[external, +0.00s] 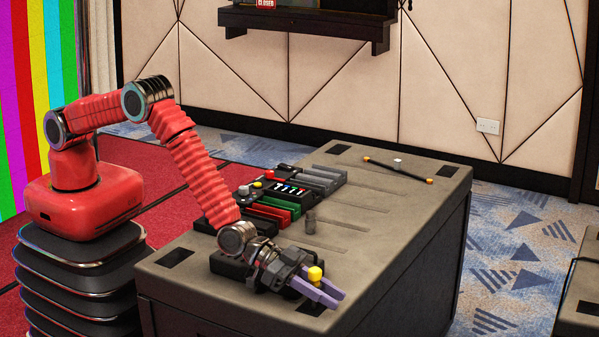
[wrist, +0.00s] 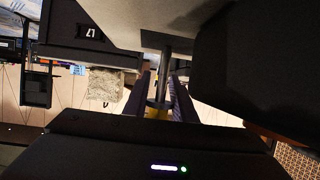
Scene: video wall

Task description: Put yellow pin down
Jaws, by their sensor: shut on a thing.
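The yellow pin (external: 315,273) has a rounded yellow head and is held between the purple fingers of my gripper (external: 331,297), near the front corner of the grey table (external: 380,250). In the wrist view the yellow part (wrist: 156,113) shows low between the two fingers, and a dark shaft (wrist: 161,68) runs up from it toward the grey surface. My gripper (wrist: 160,88) is shut on the pin. I cannot tell whether the pin's lower end touches the table.
A control panel (external: 285,190) with coloured buttons and red, green and grey blocks lies on the table's left side. A dark rod (external: 397,169) with yellow ends lies at the back. The table's right side is mostly clear, with shallow slots.

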